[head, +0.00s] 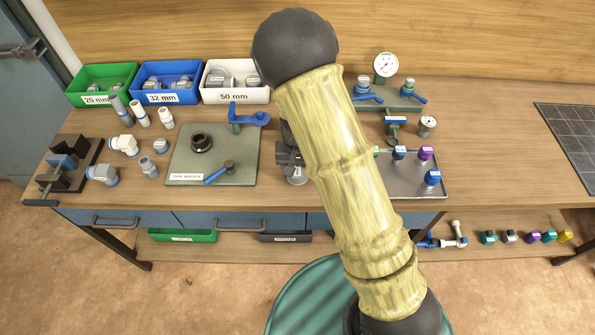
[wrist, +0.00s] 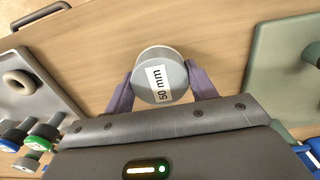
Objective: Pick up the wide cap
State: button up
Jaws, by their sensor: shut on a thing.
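The wide cap (wrist: 163,82) is a grey round cap with a white "50 mm" label, seen between the fingers in the wrist view. My gripper (wrist: 160,74) is shut on it, with one purple-grey finger against each side. In the head view my gripper (head: 289,157) is over the front middle of the workbench, partly hidden by my arm. The cap (head: 296,176) shows only as a small grey piece below it there. I cannot tell whether the cap touches the bench.
A green-grey plate (head: 240,165) with a blue-handled valve is left of my gripper. A metal tray (head: 408,188) with coloured caps is to the right. Green (head: 75,85), blue (head: 136,82) and white (head: 211,80) bins stand at the back left. Pipe fittings stand on the left.

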aim_at(298, 169)
notch_tip(298, 169, up, 9)
dwell(0.3)
dwell(0.5)
